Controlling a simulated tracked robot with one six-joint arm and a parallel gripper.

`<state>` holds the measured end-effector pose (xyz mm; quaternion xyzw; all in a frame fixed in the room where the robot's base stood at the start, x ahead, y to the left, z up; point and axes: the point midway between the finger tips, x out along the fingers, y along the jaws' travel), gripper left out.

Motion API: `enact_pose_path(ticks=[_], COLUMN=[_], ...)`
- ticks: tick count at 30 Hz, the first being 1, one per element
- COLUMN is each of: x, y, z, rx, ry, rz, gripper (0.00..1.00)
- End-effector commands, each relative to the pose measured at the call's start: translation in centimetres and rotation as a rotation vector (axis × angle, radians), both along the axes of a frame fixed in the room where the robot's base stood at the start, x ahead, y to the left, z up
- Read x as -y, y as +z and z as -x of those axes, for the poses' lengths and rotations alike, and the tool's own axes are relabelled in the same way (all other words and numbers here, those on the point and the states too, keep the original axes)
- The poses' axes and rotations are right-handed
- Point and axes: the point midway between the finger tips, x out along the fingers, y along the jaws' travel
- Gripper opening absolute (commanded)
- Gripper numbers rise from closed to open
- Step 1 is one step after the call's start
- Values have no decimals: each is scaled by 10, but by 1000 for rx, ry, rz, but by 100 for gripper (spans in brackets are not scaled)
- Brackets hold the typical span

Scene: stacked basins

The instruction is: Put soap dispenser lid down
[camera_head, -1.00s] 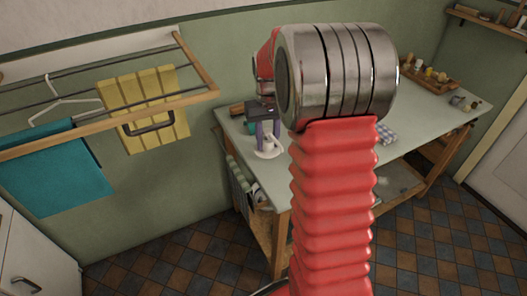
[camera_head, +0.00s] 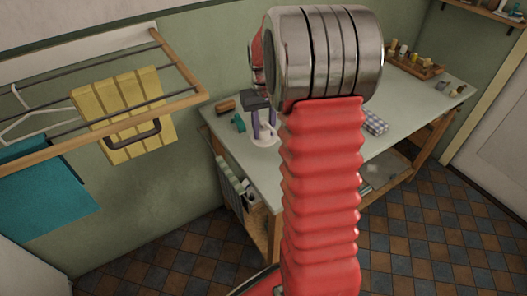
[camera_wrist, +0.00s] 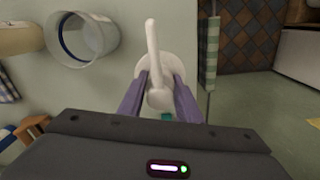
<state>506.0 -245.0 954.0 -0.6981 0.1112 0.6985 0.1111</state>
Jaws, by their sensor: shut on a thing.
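The white soap dispenser lid (camera_wrist: 152,40), with a long nozzle and a round base, is between the two purple fingers of my gripper (camera_wrist: 158,98) in the wrist view. The fingers are shut on it. In the head view, my gripper (camera_head: 264,126) holds the lid (camera_head: 266,138) over the left part of the pale worktable (camera_head: 259,170). I cannot tell whether the lid touches the tabletop. A white round open container with a blue inner ring (camera_wrist: 82,38) stands to the lid's left in the wrist view.
A small teal object (camera_head: 238,123) and a brown object (camera_head: 225,106) are left of my gripper. A checked cloth (camera_head: 375,122) lies farther right. A wooden tray with small items (camera_head: 412,62) is at the back. The table's edge is close to the lid.

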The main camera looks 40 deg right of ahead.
Motion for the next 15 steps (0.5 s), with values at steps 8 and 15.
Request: enact_pose_path(ticks=[8, 15], x=[0, 1], y=[-42, -46], z=[1, 0], rx=[-3, 0], ry=[-1, -1], rz=[-1, 0], gripper=[8, 8])
